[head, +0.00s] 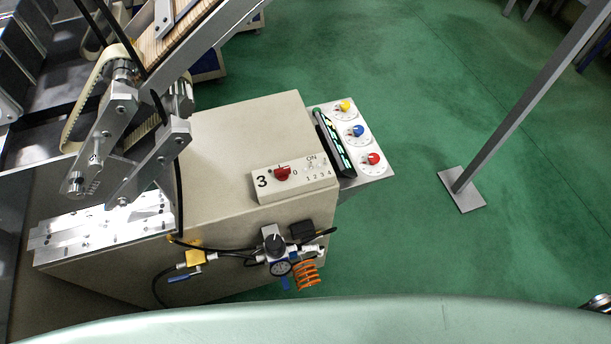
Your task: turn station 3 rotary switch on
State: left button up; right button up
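The station 3 control box (293,184) is a small light box on the near right corner of a beige cabinet. I cannot clearly tell which position the red switch points to. Neither of my grippers can be seen in the head view. A small piece of dark metal shows at the lower right edge, too little to identify.
A side panel (379,176) with yellow, blue and red knobs sits right of the cabinet (228,138). A metal post (520,115) stands at right. Green floor between is clear.

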aim_at(281, 174)
jog(key=l+u, duration=0.15)
jog(key=l, duration=0.3)
jog(key=k+l+u, duration=0.1)
jog(key=l, duration=0.35)
jog(key=l+u, duration=0.15)
jog(key=l, duration=0.3)
jog(key=k+l+u, duration=0.15)
jog(key=l, duration=0.25)
